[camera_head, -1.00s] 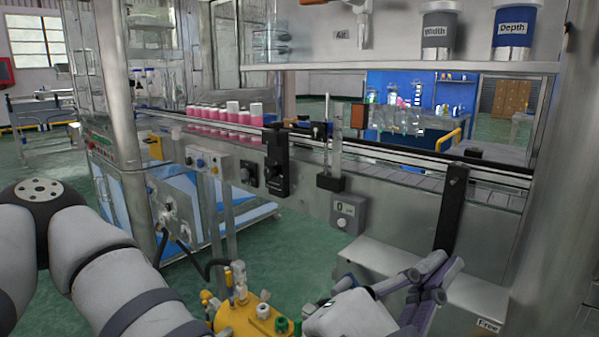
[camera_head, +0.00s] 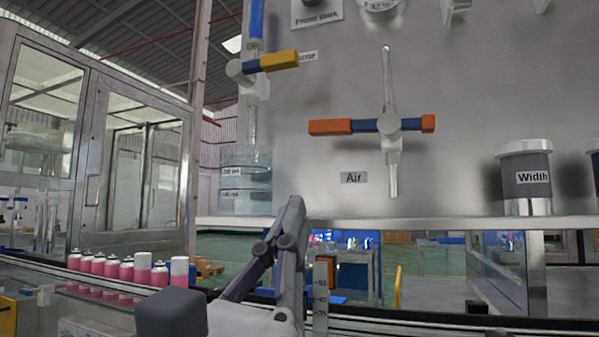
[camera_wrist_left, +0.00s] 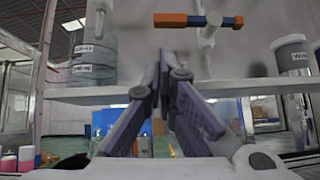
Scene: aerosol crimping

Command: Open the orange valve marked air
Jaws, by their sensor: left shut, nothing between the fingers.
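The orange valve (camera_head: 330,127) is on the steel panel above the label "Air" (camera_head: 354,178). Its orange and blue handle lies horizontal, across a vertical clear pipe. The valve also shows at the top of the left wrist view (camera_wrist_left: 172,20). My left gripper (camera_head: 295,203) is below and left of the valve in the head view, apart from it, pointing up with its fingers together and empty. In the left wrist view its fingertips (camera_wrist_left: 164,55) meet just below the handle's orange end. My right gripper is not in view.
A yellow and blue valve (camera_head: 270,62) on another clear pipe is left of the orange one. A grey cylinder (camera_head: 245,180) stands below it. A steel shelf edge (camera_head: 430,229) runs under the panel. Pink cans (camera_head: 112,268) stand at lower left.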

